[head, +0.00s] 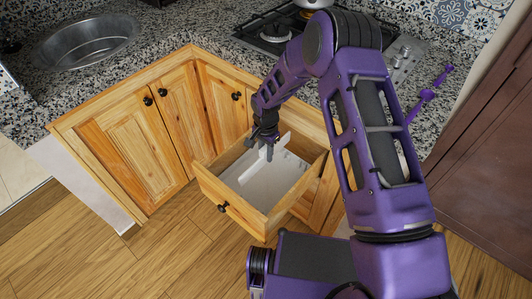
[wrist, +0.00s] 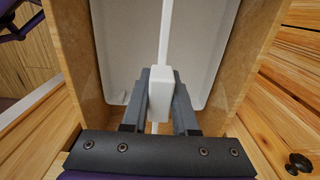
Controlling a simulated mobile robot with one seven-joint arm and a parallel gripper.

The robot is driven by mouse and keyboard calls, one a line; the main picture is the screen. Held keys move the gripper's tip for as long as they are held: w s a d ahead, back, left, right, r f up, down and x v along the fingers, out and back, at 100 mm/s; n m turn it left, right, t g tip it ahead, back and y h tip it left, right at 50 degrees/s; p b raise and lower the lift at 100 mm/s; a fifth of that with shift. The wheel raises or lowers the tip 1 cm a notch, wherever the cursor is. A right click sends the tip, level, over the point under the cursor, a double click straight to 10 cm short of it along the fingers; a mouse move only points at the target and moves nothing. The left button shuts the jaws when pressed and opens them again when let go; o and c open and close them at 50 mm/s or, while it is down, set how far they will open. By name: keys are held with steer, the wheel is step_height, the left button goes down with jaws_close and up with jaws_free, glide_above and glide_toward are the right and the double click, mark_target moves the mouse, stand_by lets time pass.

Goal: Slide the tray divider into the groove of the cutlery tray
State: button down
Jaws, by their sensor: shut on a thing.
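The tray divider (head: 249,166) is a thin white strip with a block-shaped grip. It also shows in the wrist view (wrist: 163,38), running lengthwise, near the middle of the tray's width. My gripper (head: 268,153) is shut on the divider's white grip; both fingers flank it in the wrist view (wrist: 159,93). The cutlery tray (head: 262,192) is pale grey-white and lies inside the open drawer; its floor shows in the wrist view (wrist: 125,45). The divider is over or within the tray. My fingers hide its lower edge and the groove, so I cannot tell whether it is seated.
The wooden drawer (head: 232,205) stands open, its walls close on both sides of my gripper. Wooden floor lies in front.

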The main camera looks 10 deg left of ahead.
steer(key=shift+f, duration=0.1)
step_height(320, 180, down, 6)
steer(key=b, duration=0.5)
stand_by(1.8)
steer(key=shift+f, duration=0.25)
steer(key=shift+f, duration=2.3)
steer(key=c, duration=0.6)
jaws_free()
steer(key=shift+r, duration=0.1)
